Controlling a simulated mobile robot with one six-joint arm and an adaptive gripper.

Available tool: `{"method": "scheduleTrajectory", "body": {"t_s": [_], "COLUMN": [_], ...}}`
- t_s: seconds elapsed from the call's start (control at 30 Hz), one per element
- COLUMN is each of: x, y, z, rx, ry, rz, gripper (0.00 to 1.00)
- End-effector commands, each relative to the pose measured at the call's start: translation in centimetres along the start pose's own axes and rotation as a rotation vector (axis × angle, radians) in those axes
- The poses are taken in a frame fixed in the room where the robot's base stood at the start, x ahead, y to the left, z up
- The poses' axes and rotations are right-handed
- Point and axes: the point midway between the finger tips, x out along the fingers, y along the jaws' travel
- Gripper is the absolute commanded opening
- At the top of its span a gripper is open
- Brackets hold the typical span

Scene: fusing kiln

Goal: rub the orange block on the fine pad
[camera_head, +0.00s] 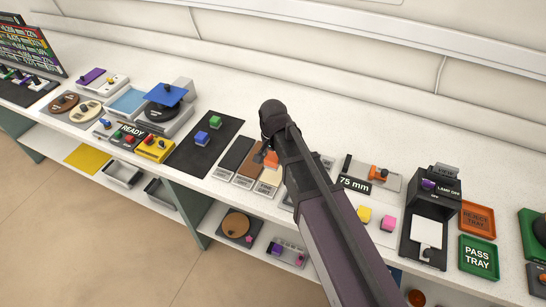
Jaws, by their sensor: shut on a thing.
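The orange block (271,160) is at the fingers of my gripper (264,154), which is shut on it. Three pads lie side by side under and beside the gripper: a dark grey pad (237,152), a brown pad (249,168) and a cream pad (269,177). The block shows over the upper part of the brown and cream pads. I cannot tell if it touches either. The labels at the pads' front ends are too small to read, so I cannot tell which is the fine pad. My arm hides what lies just right of the pads.
A black mat (197,158) with a blue block (201,137) and a green block (215,122) lies left of the pads. A 75 mm gauge (356,184), yellow block (364,214) and pink block (388,222) stand right of my arm. The bench behind is clear.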

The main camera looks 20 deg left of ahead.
Motion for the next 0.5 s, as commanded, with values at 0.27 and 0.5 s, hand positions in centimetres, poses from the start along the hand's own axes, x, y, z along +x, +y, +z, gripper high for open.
{"method": "scheduleTrajectory", "body": {"t_s": [0.27, 0.5], "x": [2.8, 4.8], "y": [0.0, -0.1], "z": [0.0, 0.1], "rx": [0.0, -0.001], "ry": [0.0, 0.0], "rz": [0.0, 0.0], "gripper": [0.22, 0.22]}}
